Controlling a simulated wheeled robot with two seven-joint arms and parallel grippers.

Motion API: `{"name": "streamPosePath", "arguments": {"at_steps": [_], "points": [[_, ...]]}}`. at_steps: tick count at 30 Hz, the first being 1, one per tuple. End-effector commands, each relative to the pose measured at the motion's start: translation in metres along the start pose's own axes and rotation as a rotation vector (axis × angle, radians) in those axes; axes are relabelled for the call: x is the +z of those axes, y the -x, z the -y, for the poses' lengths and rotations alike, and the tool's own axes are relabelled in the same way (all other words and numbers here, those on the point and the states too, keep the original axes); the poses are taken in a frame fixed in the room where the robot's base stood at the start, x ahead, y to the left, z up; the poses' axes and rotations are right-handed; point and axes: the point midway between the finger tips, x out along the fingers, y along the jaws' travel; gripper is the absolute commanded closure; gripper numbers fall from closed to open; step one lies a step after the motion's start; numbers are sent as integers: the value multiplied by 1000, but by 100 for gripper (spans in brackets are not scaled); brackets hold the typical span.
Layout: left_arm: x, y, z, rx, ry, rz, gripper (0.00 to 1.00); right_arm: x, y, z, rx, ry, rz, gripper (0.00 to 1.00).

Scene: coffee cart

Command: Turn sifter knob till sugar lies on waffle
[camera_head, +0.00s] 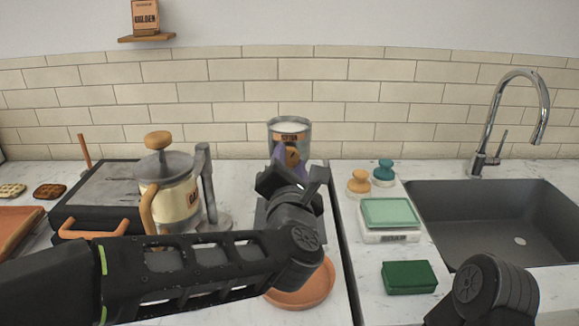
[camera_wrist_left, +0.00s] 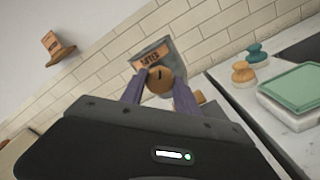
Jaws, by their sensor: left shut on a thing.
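The sifter (camera_head: 289,128) is a grey metal can with an orange label and white powder at its open top. It stands upright at the back of the counter and also shows in the left wrist view (camera_wrist_left: 153,50). Its round wooden knob (camera_wrist_left: 160,86) sits at the front, between the purple fingers of my left gripper (camera_wrist_left: 158,98). My left gripper (camera_head: 283,160) is shut on the knob in the head view. My left forearm and wrist hide the area below the sifter, so I see no waffle or sugar there. My right gripper is not in view.
A terracotta plate (camera_head: 312,290) lies partly under my left wrist. A cream batter jug (camera_head: 172,190) and a black waffle iron (camera_head: 95,195) stand left. A scale (camera_head: 390,236), a green sponge (camera_head: 409,277) and a sink (camera_head: 500,222) are right.

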Motion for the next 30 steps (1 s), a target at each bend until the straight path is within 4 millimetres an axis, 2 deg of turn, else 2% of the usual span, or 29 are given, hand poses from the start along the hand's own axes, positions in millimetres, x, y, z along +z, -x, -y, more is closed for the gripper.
{"name": "streamPosePath", "arguments": {"at_steps": [14,30], "points": [[0,0,1,-3,-451,0,100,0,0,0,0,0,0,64],[1,0,0,-3,-966,0,100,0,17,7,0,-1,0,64]]}}
